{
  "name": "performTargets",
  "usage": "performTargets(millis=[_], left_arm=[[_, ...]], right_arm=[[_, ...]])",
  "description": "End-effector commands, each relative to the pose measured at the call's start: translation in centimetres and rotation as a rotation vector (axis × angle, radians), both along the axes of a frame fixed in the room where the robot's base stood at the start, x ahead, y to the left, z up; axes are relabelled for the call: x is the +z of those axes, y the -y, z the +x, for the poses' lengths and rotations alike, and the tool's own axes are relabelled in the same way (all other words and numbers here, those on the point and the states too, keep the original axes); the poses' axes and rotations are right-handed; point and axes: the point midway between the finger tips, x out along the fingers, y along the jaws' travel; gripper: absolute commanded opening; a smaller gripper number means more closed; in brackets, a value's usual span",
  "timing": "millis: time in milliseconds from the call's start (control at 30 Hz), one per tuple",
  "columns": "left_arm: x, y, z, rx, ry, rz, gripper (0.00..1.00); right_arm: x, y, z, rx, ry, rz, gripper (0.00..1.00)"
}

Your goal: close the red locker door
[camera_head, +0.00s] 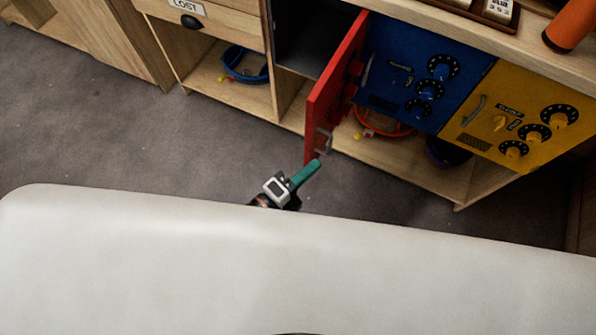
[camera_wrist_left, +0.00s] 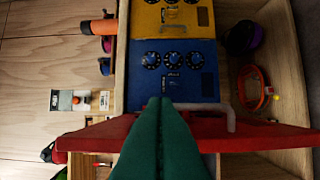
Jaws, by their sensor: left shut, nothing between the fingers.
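The red locker door (camera_head: 336,86) stands open in the head view, swung out from the cabinet beside the blue door. Its pale handle (camera_head: 323,141) is near its lower free end. The dark locker opening (camera_head: 306,40) shows to its left. My left gripper (camera_head: 314,168) is shut and empty, its green fingers just below the door's free end. In the left wrist view the red door (camera_wrist_left: 95,132) runs across behind the shut green fingertips (camera_wrist_left: 160,102); I cannot tell whether they touch it. The handle also shows there (camera_wrist_left: 231,112). My right gripper is not in view.
The blue door (camera_head: 400,75) and yellow door (camera_head: 508,115) are closed to the right. An orange cylinder (camera_head: 571,27) stands on top. Grey floor (camera_head: 110,130) is clear at left.

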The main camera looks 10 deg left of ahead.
Motion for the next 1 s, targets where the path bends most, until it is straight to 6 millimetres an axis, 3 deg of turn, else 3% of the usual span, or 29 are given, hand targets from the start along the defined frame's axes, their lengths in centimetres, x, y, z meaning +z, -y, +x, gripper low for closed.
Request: performTargets(millis=[233, 500, 1000], left_arm=[[0.1, 3.4, 4.4, 0.000, 0.001, -0.002, 0.00], [-0.1, 0.1, 5.4, 0.001, -0.002, 0.000, 0.00], [0.0, -0.5, 5.6, -0.001, -0.002, -0.001, 0.00]], right_arm=[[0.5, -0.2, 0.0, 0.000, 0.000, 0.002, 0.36], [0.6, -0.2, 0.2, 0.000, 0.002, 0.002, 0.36], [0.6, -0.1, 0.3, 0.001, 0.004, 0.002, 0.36]])
